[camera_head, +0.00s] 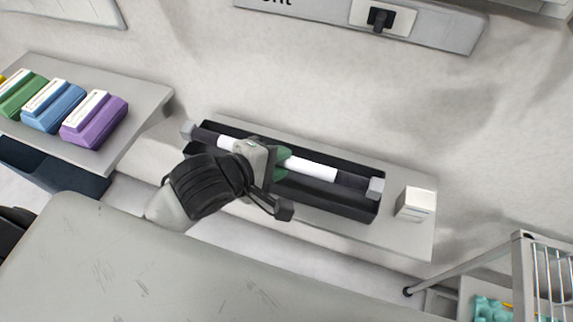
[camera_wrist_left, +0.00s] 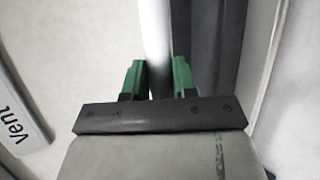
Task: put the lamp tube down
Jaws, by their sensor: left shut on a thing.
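The lamp tube (camera_head: 313,169) is a white tube with dark sleeves and grey end caps. In the head view it lies lengthwise over a long black open tray (camera_head: 345,209) on a grey shelf. My left gripper (camera_head: 283,162) has green fingertips and is shut around the tube near its middle. The left wrist view shows the white tube (camera_wrist_left: 156,45) between the two green fingers (camera_wrist_left: 158,80), with the dark tray wall (camera_wrist_left: 208,45) beside it. I cannot tell whether the tube touches the tray floor. My right gripper is not in view.
A small white box (camera_head: 415,204) stands on the shelf (camera_head: 400,238) right of the tray. Green, blue and purple boxes (camera_head: 94,120) sit on a left shelf. A wire rack (camera_head: 530,270) stands at the lower right. A wall panel (camera_head: 440,28) is behind.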

